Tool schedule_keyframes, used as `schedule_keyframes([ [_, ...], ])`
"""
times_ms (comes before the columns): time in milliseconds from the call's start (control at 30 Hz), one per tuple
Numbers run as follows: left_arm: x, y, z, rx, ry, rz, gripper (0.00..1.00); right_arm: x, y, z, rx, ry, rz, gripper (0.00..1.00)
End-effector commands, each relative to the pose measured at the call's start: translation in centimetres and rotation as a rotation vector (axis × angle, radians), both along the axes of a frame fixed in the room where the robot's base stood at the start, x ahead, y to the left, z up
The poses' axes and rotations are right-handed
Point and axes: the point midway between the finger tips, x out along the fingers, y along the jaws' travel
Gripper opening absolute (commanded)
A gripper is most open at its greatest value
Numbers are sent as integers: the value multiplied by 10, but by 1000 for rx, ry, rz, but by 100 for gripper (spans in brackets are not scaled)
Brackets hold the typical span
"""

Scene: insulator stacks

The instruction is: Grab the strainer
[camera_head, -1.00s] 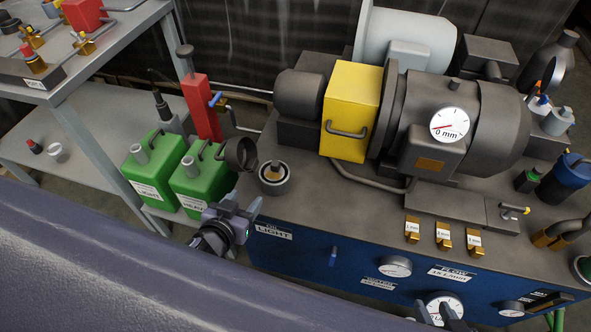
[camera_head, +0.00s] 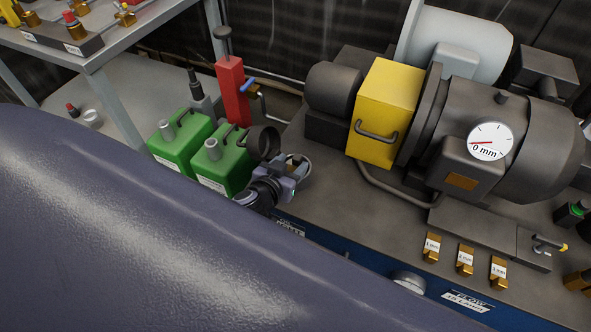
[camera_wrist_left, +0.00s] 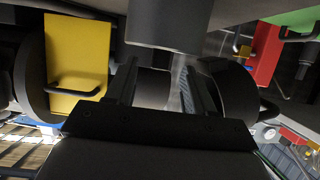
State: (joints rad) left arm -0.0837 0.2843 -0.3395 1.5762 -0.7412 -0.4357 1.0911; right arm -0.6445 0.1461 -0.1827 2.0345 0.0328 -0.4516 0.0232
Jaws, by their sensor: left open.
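My left gripper (camera_head: 293,168) is open at the near left edge of the bench, over a grey round port (camera_head: 307,166) that it partly covers. I cannot tell for sure whether the cup or a part inside the port is the strainer. A dark cylinder (camera_wrist_left: 168,25) hangs close ahead at the top of the wrist view. My right gripper is out of view.
Two green cans (camera_head: 180,143) and a red post (camera_head: 232,90) stand left of the gripper. A yellow box (camera_head: 385,110) and the grey machine (camera_head: 480,130) fill the bench to the right. Bare bench top (camera_head: 335,190) lies between.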

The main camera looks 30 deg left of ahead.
Motion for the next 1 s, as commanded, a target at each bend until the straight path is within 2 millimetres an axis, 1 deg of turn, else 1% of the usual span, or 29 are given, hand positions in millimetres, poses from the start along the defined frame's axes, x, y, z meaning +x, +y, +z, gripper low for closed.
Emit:
schedule_keyframes([
  [33, 6, 1, -3, 1, -1, 0, 53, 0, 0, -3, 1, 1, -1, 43],
  [133, 12, 1, -6, 0, 0, 0, 53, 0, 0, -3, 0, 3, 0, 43],
  [433, 14, 1, -7, 0, 1, -1, 53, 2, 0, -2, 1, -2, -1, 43],
  [467, 14, 1, -7, 0, 1, -1, 43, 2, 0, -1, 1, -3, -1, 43],
  [500, 14, 1, -7, 0, 1, -1, 30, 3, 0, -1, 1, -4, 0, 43],
  [600, 14, 1, -7, -1, 1, 0, 0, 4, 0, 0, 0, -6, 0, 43],
  [867, 14, 1, -6, -1, 0, -1, 0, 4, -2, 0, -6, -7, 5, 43],
  [1000, 14, 1, -2, -2, -1, 1, 0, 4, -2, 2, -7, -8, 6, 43],
])
